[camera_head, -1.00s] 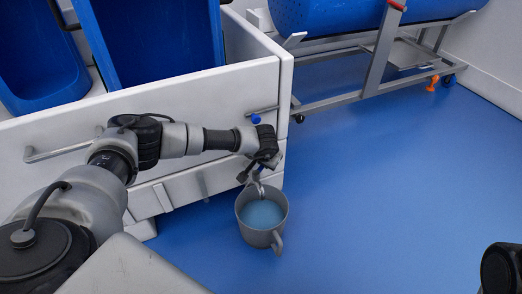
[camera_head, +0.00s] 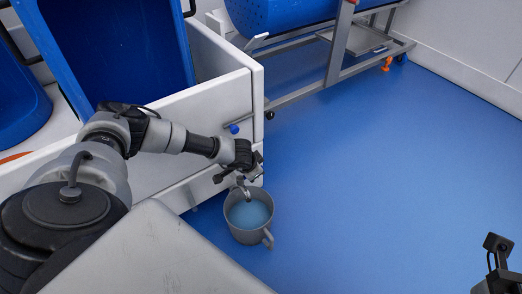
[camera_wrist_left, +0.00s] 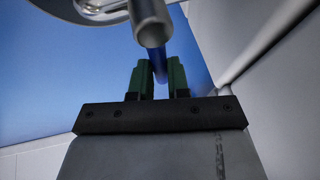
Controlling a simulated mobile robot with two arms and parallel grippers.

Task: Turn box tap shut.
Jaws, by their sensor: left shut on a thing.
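The box tap shows as a curved metal spout (camera_head: 246,192) over a grey jug (camera_head: 267,237) with water in it, by the corner of the white box. In the left wrist view a round metal pipe (camera_wrist_left: 152,24) stands in front of the fingers. A narrow blue lever (camera_wrist_left: 161,62) runs between the green-padded fingers. My left gripper (camera_head: 243,178) is shut on this lever; it also shows in the left wrist view (camera_wrist_left: 160,80). It hides most of the tap body in the head view.
A metal-framed carrier (camera_head: 338,50) with a blue tub stands behind. Blue floor (camera_head: 370,170) is clear at right.

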